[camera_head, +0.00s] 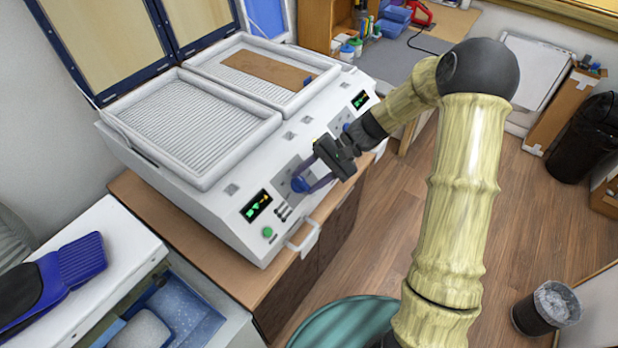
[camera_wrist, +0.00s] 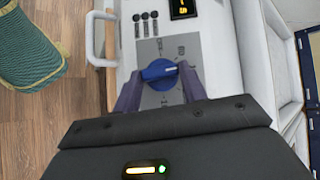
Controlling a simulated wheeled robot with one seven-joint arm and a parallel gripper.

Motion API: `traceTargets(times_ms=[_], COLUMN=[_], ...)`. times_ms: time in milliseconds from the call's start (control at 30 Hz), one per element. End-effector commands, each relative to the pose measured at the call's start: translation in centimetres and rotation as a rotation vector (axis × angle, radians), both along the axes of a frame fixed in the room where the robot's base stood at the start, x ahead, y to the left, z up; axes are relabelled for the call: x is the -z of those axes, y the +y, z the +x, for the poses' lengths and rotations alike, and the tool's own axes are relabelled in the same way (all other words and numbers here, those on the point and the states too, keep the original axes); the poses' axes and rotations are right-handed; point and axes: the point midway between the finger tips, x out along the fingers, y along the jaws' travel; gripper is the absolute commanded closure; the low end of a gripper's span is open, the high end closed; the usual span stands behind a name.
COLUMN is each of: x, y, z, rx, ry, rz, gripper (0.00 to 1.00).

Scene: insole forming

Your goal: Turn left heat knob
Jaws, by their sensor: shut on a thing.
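The left heat knob (camera_head: 299,184) is a round blue dial on the sloped front panel of the white forming machine (camera_head: 225,200). In the wrist view the blue knob (camera_wrist: 158,72) sits on a grey dial plate (camera_wrist: 183,46), and its white pointer line points to the right. My gripper (camera_head: 312,180) is at the knob, with one purple finger on each side. In the wrist view my gripper (camera_wrist: 160,85) is shut on the knob.
A green-lit display (camera_head: 257,205) and a green button (camera_head: 267,232) are near the knob. A white handle (camera_head: 305,238) sticks out from the machine's front. Two ribbed trays are on top, with a brown board (camera_head: 268,70) on the far one. Wooden floor lies to the right.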

Motion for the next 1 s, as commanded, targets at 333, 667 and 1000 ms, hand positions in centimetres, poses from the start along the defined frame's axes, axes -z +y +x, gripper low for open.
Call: traceTargets(times_ms=[333,667,1000], x=[0.04,0.02,0.08], y=[-0.10,-0.09,-0.07], z=[0.05,0.05,-0.03], rx=[0.070,0.072,0.069], ry=[0.044,0.045,0.047], rz=[0.037,0.038,0.037], gripper=[0.81,0.81,0.36])
